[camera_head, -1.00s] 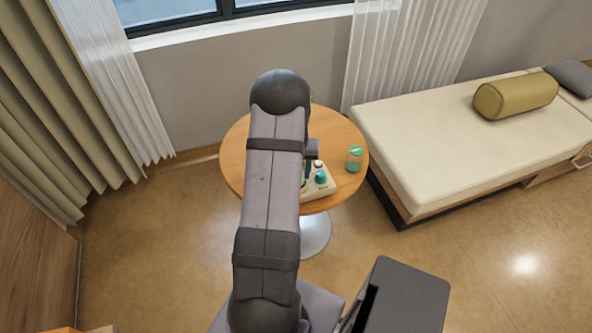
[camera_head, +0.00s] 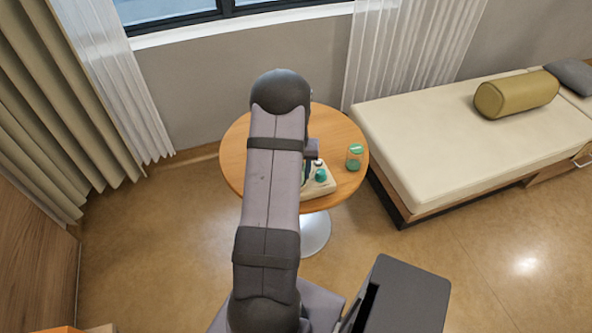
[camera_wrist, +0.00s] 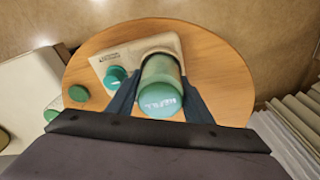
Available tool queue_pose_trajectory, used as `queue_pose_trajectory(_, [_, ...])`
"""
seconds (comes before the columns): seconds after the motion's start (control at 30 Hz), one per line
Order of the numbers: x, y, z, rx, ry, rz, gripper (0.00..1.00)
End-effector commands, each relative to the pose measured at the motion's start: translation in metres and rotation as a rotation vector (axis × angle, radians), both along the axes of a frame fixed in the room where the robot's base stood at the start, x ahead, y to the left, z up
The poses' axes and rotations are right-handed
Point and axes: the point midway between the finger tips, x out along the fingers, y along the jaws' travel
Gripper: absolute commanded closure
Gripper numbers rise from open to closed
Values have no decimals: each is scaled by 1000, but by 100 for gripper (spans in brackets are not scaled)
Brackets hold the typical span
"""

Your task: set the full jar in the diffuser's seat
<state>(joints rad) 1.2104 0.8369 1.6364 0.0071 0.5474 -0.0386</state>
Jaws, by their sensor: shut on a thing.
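In the wrist view, my gripper (camera_wrist: 160,82) is shut around the sides of a greenish, see-through jar (camera_wrist: 160,72) with a green lid marked REFILL. The cream diffuser (camera_wrist: 112,56) with a green knob (camera_wrist: 115,77) stands on the round table. The jar's far end overlaps the right part of the diffuser; whether it rests in the seat is hidden by the jar itself. In the head view, my arm covers the gripper and the held jar; the diffuser's right part (camera_head: 325,187) shows beside it.
A second clear jar (camera_head: 355,157) with a green lid and green at its bottom stands right of the diffuser on the wooden table (camera_head: 235,160). The bed (camera_head: 430,150) is to the right and the curtain (camera_head: 130,100) to the left. The table's right front is clear.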

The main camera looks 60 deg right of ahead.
Motion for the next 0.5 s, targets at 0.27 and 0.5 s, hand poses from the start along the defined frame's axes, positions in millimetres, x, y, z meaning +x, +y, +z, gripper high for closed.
queue_pose_trajectory(0.27, [0,-1,-2,-2,-1,0,37])
queue_pose_trajectory(0.5, [0,0,-2,-1,0,0,32])
